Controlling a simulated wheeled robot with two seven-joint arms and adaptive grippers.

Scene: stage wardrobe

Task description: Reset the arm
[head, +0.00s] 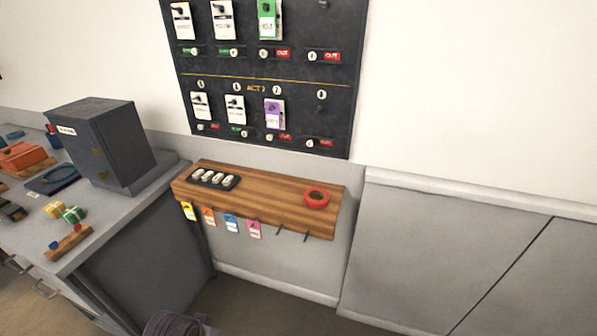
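Neither of my grippers and no part of my arms shows clearly in the head view. What the hands hold, if anything, is not visible. A black wall board (265,75) with hooks carries several white cards, a green card (267,20) and a purple card (274,112). Below it, a wooden shelf (262,190) holds a dark tray (213,181) of small white pieces and a red ring-shaped item (316,198).
Yellow, orange, blue and pink tags (254,229) hang from the shelf's front edge. At left, a grey workbench (125,215) carries a dark metal cabinet (107,148) and small items. Grey panels (440,240) line the right wall. A dark coiled object (176,324) shows at the bottom.

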